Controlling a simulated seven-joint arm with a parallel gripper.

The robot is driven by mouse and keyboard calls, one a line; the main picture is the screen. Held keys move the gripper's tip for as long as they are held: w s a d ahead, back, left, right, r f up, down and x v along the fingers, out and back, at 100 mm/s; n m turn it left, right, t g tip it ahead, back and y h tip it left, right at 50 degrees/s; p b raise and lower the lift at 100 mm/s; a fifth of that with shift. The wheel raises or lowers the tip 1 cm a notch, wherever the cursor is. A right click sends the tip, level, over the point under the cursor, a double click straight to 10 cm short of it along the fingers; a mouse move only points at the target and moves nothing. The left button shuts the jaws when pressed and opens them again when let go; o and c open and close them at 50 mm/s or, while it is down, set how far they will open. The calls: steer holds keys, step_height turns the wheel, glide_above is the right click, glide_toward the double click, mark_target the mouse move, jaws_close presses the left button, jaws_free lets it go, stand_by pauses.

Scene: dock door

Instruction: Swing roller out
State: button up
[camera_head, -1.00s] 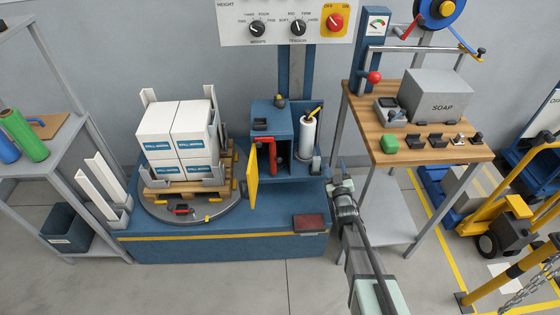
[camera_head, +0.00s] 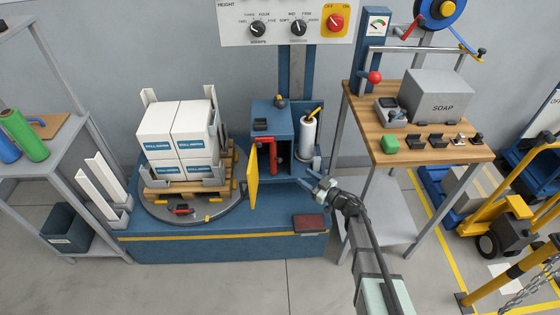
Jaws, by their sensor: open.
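A white film roller (camera_head: 308,138) stands upright at the right side of the blue wrapper carriage (camera_head: 272,122). A yellow and black handle (camera_head: 315,112) sticks up at its top. A red upright part (camera_head: 274,146) shows inside the carriage's open front. A yellow door panel (camera_head: 252,178) stands swung out at the carriage's left. My gripper (camera_head: 306,181) is open and empty, its fingers pointing left and up, below and in front of the roller. It appears apart from the roller.
A pallet of white boxes (camera_head: 176,135) stands on the round turntable (camera_head: 185,218) at the left. A dark red pedal (camera_head: 309,222) lies on the blue base's front right. A wooden-topped bench (camera_head: 440,148) holding several items stands close at the right.

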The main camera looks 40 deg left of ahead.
mark_target(281, 161)
steer(key=shift+m, duration=0.7)
steer(key=a, duration=1.4)
steer(key=shift+c, duration=0.4)
steer(key=shift+d, duration=0.1)
jaws_close()
steer(key=shift+w, duration=0.1)
